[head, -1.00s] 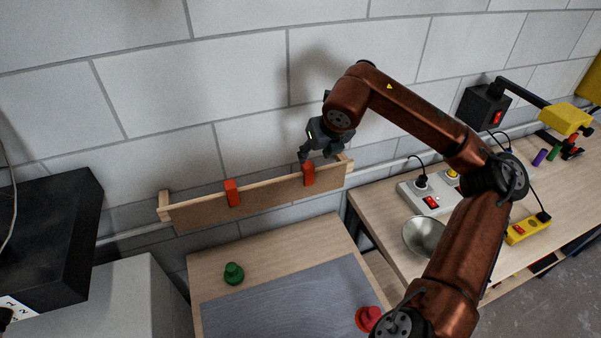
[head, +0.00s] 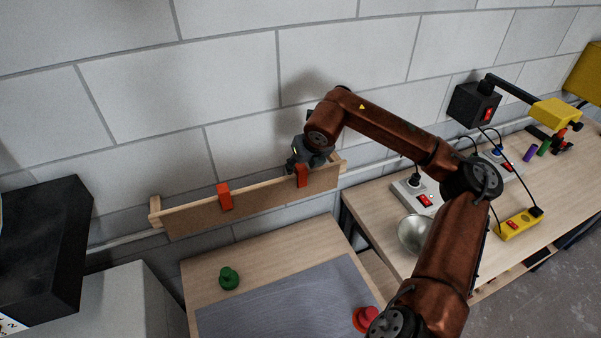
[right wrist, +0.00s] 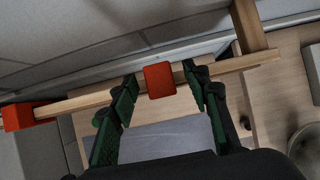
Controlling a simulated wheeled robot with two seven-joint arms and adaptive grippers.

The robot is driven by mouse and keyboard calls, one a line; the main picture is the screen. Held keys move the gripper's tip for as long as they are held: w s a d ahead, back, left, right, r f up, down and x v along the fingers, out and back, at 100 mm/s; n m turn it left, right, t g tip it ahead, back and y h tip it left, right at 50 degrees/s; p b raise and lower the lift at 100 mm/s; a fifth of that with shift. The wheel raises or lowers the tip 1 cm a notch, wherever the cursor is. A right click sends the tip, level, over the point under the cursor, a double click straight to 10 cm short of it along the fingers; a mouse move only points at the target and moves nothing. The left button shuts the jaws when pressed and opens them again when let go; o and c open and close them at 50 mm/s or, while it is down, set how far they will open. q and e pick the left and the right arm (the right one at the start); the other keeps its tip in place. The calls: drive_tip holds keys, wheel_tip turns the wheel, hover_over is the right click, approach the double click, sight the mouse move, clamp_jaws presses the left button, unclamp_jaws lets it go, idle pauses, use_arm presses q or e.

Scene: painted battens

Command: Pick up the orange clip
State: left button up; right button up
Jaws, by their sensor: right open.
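Two orange-red clips sit on the upper edge of a wooden batten against the wall (head: 260,200). One clip (head: 302,177) is near the batten's right end, the other (head: 224,196) is further left. My right gripper (head: 300,165) is at the right-hand clip and partly covers its top in the head view. In the right wrist view the open green-and-black fingers stand on either side of this clip (right wrist: 159,80), with gaps showing. The left-hand clip (right wrist: 17,117) lies outside them at the left edge. My left gripper is not in view.
Below the batten is a table with a grey mat (head: 285,305), a green knobbed piece (head: 229,278) and a red one (head: 365,319). At right, another bench holds a metal bowl (head: 414,234), power strips and a yellow lamp (head: 555,112). A black box (head: 45,245) stands left.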

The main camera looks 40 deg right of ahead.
drive_tip(key=c, duration=1)
drive_tip(key=shift+r, duration=0.15)
